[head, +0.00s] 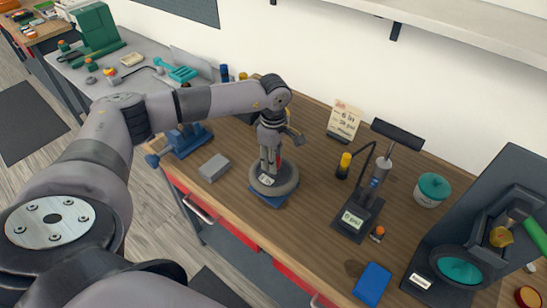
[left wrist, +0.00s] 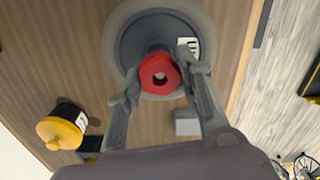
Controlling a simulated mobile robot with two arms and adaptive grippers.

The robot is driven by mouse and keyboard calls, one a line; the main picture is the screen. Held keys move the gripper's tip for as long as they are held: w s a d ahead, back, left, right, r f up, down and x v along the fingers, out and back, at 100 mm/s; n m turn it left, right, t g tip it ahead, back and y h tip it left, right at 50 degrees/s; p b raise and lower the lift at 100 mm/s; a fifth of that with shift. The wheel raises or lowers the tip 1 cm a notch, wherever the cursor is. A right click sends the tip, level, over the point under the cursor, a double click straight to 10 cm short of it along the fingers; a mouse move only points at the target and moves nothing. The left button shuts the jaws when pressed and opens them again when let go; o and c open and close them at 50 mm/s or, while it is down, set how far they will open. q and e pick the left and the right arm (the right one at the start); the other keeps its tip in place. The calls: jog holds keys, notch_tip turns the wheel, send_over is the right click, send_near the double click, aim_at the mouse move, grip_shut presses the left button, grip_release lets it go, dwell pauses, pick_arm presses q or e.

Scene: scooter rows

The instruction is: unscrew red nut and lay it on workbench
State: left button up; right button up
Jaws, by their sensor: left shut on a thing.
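The red nut (left wrist: 147,74), with a dark hole in its middle, sits between the two fingers of my left gripper (left wrist: 160,82) in the left wrist view. The gripper is shut on it. Behind the nut is a grey round wheel (left wrist: 121,22) with a dark hub and a small white label. In the head view my left gripper (head: 270,158) points down over the wheel (head: 288,186), which lies on a blue stand (head: 268,201) on the wooden workbench (head: 310,222). Whether the nut is still on a thread is hidden. My right gripper is not in view.
A grey block (head: 213,168) lies left of the wheel. Bare wood lies between wheel and pump.

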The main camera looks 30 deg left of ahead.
pick_arm(q)
jog(key=shift+c, duration=1.1)
jog(key=n, duration=1.7)
jog(key=shift+r+p, duration=0.1)
jog(key=shift+p, duration=0.3)
jog(key=n, duration=0.4)
jog(key=shift+n, duration=0.4)
jog(key=o, duration=1.2)
